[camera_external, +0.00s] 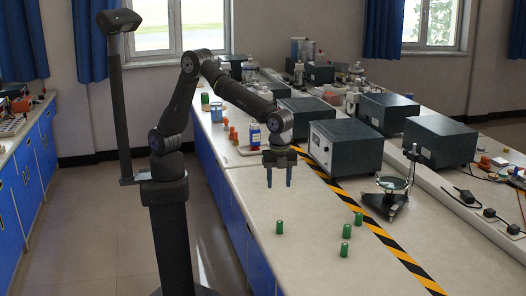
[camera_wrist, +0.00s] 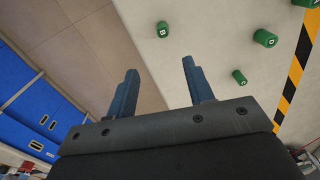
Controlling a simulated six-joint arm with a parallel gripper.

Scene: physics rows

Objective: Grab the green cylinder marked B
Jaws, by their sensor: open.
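Several small green cylinders stand on the pale bench top. One green cylinder (camera_external: 279,227) stands apart at the left, and it also appears at the top middle of the wrist view (camera_wrist: 162,29). The others form a loose group to the right: a back one (camera_external: 358,219), a middle one (camera_external: 346,231) and a front one (camera_external: 344,249). Small pale marks show on some in the wrist view, but I cannot read which is B. My gripper (camera_external: 279,180) is open and empty, pointing down above the bench, behind the lone cylinder in the external view; its fingers (camera_wrist: 160,68) touch nothing.
A yellow-black striped tape (camera_external: 365,218) runs along the bench right of the cylinders. The bench front is otherwise clear.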

